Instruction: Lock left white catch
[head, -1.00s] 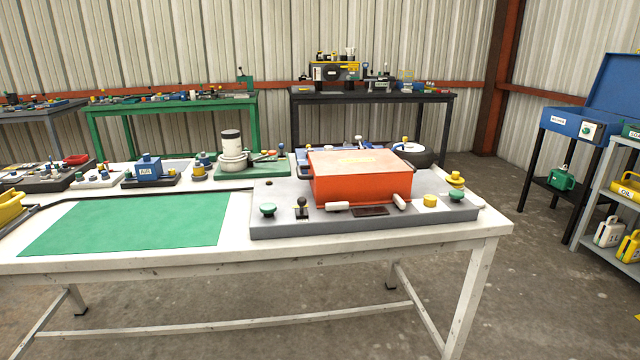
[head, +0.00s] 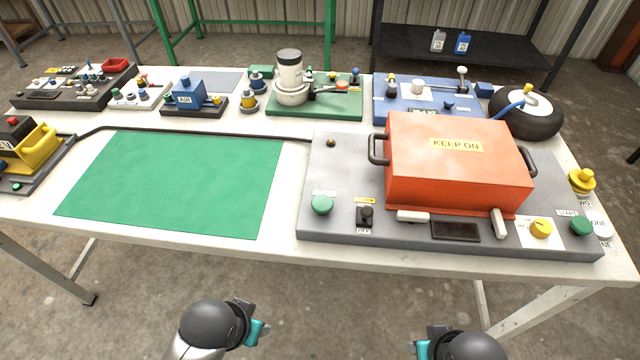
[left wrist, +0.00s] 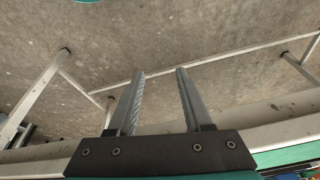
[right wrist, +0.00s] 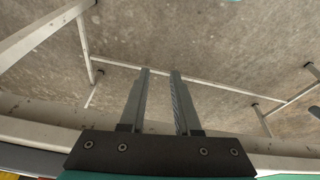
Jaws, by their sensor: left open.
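The left white catch (head: 412,216) lies crosswise at the front foot of the orange box (head: 452,175), on a grey base plate (head: 340,232). A second white catch (head: 499,223) to its right stands nearly lengthwise, pointing toward the front. My left gripper (left wrist: 160,72) is open and empty, its fingers apart over the floor. My right gripper (right wrist: 160,72) is also open and empty, with a narrower gap. In the head view both wrists are low in front of the table, well short of the catches; their fingers are hardly visible there.
Near the catch are a green knob (head: 321,205), a black switch (head: 366,215), a dark panel (head: 456,230) and a yellow knob (head: 541,228). A green mat (head: 175,182) lies clear to the left. The white table's front edge (head: 250,246) lies between my arms and the plate.

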